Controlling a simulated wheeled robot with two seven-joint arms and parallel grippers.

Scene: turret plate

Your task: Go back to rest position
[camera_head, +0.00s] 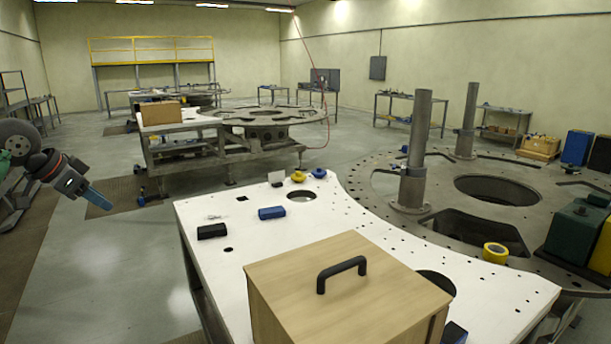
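My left gripper (104,204) is at the left side of the view, over the floor and left of the white table (262,239). Its blue fingers point down and to the right, apart from the table and everything on it. The fingers overlap from this angle, so I cannot tell whether they are open or shut. No held object shows at them. My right gripper is not in view.
A wooden box (330,290) with a black handle stands at the table's near edge. A black block (212,231), a blue block (272,213) and yellow tape (495,253) lie beyond it. The round metal plate (385,190) carries upright posts. Floor around my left gripper is clear.

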